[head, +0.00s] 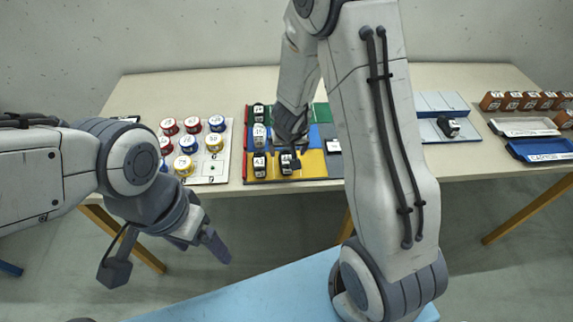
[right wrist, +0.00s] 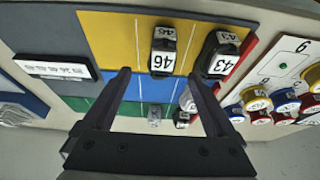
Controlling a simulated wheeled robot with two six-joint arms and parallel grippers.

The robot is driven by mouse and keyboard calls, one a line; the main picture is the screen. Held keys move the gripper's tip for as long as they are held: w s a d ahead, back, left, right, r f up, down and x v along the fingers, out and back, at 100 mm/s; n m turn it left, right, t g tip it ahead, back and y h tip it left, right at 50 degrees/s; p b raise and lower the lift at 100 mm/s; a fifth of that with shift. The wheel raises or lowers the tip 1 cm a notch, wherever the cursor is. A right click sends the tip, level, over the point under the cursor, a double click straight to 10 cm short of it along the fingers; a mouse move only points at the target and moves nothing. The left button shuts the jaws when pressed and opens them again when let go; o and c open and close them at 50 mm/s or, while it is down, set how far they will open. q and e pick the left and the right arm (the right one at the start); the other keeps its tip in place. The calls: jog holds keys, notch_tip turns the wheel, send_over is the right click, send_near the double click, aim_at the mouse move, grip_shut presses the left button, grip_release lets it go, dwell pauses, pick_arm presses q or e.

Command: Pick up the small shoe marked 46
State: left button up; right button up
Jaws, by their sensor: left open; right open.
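The small shoe marked 46 (head: 286,169) (right wrist: 163,55) is black with a white label and stands on the yellow strip of the colored mat (head: 314,168). In the right wrist view it lies beyond and between my open fingertips, with a visible gap to them. My right gripper (head: 292,148) (right wrist: 159,76) is open and empty above the mat, partly covering the shoe in the head view. A similar shoe marked 43 (head: 259,168) (right wrist: 219,55) stands beside it. My left gripper (head: 210,243) is open and empty in front of the table edge.
Other small shoes (head: 259,134) stand on the mat's blue and green strips. A white board (head: 209,178) with several colored round tins is at the left. A grey-blue tray (head: 431,129) with a black shoe, brown boxes (head: 491,100) and a blue carton tray (head: 540,150) are at the right.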

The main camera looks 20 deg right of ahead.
aim_at(286, 155)
jog(key=b+x, duration=0.3)
jog(key=x, duration=0.2)
jog(key=shift+a+f, duration=0.1)
jog(key=shift+a, duration=0.05)
grip_shut()
jog(key=shift+r, duration=0.3)
